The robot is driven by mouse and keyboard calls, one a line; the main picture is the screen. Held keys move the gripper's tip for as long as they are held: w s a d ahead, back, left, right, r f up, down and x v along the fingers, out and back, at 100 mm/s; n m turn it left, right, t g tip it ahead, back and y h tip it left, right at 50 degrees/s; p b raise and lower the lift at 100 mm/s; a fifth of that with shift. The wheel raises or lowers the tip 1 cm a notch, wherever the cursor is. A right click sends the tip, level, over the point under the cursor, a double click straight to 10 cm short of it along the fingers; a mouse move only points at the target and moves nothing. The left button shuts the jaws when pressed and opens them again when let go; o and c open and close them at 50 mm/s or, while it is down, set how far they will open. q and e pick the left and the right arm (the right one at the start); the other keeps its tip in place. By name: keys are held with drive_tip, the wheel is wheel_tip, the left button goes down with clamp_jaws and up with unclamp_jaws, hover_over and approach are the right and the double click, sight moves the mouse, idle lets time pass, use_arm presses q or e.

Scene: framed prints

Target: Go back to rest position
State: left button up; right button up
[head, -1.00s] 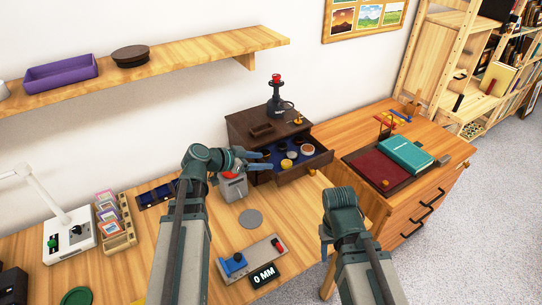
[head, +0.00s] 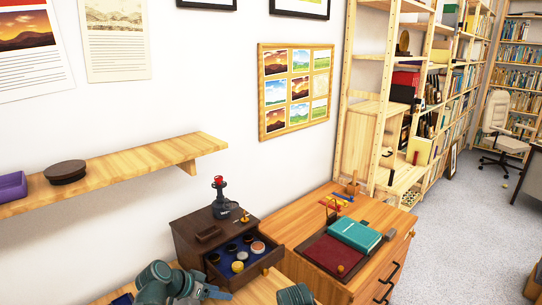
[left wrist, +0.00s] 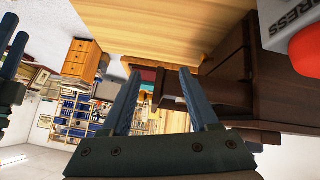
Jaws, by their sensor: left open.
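My left gripper (head: 212,291) is at the bottom of the head view, in front of the dark brown drawer box (head: 188,232). Its two fingers are apart with nothing between them. They also show spread and empty in the left wrist view (left wrist: 160,75), with dark brown wood close to the right. My right arm shows only as a rounded green-grey link at the bottom edge of the head view. Blue-grey finger-like parts, likely of my right gripper, are cut off at the left edge of the left wrist view; their opening is unclear.
The box's drawer (head: 240,262) is pulled out, holding several small round items. A teal book (head: 355,235) and a dark red mat (head: 327,254) lie on the right cabinet. A wooden shelf (head: 130,170) juts from the wall.

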use_arm(q)
drive_tip(key=s+f+n+g+y, duration=0.5)
drive_tip(key=s+f+n+y, duration=0.15)
drive_tip(key=s, duration=0.35)
drive_tip(key=s+d+m+g+y, duration=0.1)
drive_tip(key=s+d+m, duration=0.3)
drive_tip(key=d, duration=0.7)
drive_tip(key=shift+s+r, duration=0.3)
drive_tip(key=shift+s, duration=0.2)
drive_tip(key=shift+d, duration=0.1)
